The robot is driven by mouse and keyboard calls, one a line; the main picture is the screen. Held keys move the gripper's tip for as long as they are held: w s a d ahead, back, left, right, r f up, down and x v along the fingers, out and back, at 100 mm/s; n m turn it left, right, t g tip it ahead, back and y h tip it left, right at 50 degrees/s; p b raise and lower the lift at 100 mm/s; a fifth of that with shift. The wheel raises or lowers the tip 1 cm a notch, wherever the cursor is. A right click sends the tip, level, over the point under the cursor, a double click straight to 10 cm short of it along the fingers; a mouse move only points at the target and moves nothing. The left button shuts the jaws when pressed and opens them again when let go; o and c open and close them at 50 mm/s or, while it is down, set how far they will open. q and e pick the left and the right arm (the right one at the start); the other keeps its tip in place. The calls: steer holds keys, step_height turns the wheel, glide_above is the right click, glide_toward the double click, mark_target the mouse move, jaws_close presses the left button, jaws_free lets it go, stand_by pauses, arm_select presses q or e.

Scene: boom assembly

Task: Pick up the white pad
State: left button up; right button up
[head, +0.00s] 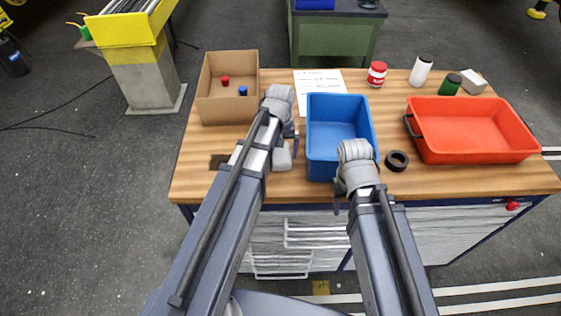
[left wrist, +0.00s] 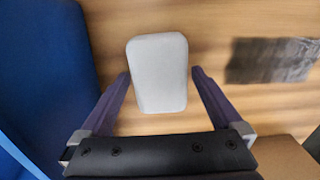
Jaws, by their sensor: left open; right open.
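The white pad (head: 284,156) lies on the wooden table between the cardboard box and the blue bin, partly hidden by my left arm in the head view. In the left wrist view the pad (left wrist: 158,72) is a pale rounded block. My left gripper (left wrist: 160,76) is open, with one finger on each side of the pad and a visible gap to each. In the head view my left gripper (head: 287,138) is over the pad. My right gripper (head: 350,200) is open in front of the blue bin, its fingers mostly hidden.
The blue bin (head: 314,140) stands right of the pad, close to my left gripper. A cardboard box (head: 228,109) with red and blue caps is behind left. A dark patch (head: 219,161) marks the table. A black ring (head: 397,161) and red tray (head: 475,150) are at right.

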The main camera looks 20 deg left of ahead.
mark_target(280, 152)
arm_select(q)
steer(key=shift+f, duration=0.1)
steer(key=c, duration=1.2)
steer(key=shift+o, duration=0.2)
step_height(280, 152, up, 10)
steer(key=p, duration=1)
steer(key=o, duration=0.8)
steer(key=c, duration=0.6)
